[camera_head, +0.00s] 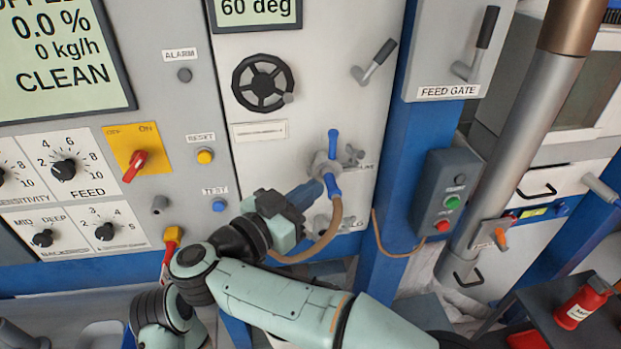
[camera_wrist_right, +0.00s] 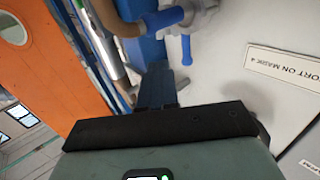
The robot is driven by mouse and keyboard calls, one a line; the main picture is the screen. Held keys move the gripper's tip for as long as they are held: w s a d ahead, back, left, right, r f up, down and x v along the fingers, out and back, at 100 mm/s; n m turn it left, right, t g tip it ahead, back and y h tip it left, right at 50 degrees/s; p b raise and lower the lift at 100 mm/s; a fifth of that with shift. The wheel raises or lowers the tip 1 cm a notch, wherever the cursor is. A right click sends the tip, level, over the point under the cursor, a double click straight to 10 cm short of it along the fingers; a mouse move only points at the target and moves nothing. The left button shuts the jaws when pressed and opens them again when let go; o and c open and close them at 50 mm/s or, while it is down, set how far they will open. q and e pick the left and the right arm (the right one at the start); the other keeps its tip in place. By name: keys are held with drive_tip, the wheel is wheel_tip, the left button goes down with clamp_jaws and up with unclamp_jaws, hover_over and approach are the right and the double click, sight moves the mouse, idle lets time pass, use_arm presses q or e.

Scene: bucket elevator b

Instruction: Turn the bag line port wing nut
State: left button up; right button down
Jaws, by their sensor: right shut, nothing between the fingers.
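Contact is unclear. In the right wrist view the closed fingers (camera_wrist_right: 157,85) point up toward the blue-winged fitting (camera_wrist_right: 186,48). My left gripper is not in view.
A black handwheel (camera_head: 263,83) and a lever (camera_head: 374,62) are above the port. A blue post (camera_head: 385,235) with a green and red button box (camera_head: 446,190) stands to its right. Another grey knob (camera_head: 321,222) is below. A red bottle (camera_head: 585,302) stands at lower right.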

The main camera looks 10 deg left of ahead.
sight(361, 155)
drive_tip(key=p+x, duration=0.1)
drive_tip(key=x, duration=1.1)
drive_tip(key=shift+p, duration=0.4)
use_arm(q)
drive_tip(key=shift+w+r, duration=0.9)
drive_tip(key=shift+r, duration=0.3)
use_arm(e)
drive_tip(key=shift+d, duration=0.1)
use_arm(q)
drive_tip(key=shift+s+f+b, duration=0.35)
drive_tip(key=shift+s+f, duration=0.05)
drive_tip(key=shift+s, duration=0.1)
use_arm(e)
drive_tip(key=shift+s+n+t+y, duration=0.15)
drive_tip(key=shift+n+t+y, duration=0.15)
drive_tip(key=shift+n+y, duration=0.15)
